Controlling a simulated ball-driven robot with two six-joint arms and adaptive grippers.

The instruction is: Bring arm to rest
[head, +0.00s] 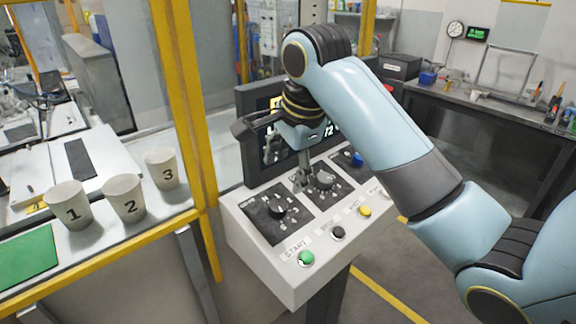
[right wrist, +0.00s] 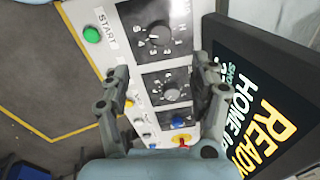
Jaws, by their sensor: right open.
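My right arm comes in from the right in the head view. Its gripper (head: 286,168) points down over the white control panel (head: 262,258), in front of the screen. In the right wrist view the gripper (right wrist: 159,68) is open, with nothing between its fingers. Beyond the fingers are several black dials, among them a dial (right wrist: 155,37) and a middle dial (right wrist: 172,88). The fingers appear above the panel; contact cannot be told. The dark screen (right wrist: 268,115) shows yellow "READY" and white "HOME" text, partly cut off. My left gripper is not in view.
The panel has a green START button (head: 306,258), a black button (head: 338,233) and a yellow button (head: 365,211). Cups 1 (head: 69,205), 2 (head: 124,198) and 3 (head: 162,168) stand on the left counter. A yellow post (head: 183,90) rises beside the panel. A workbench (head: 470,103) is behind.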

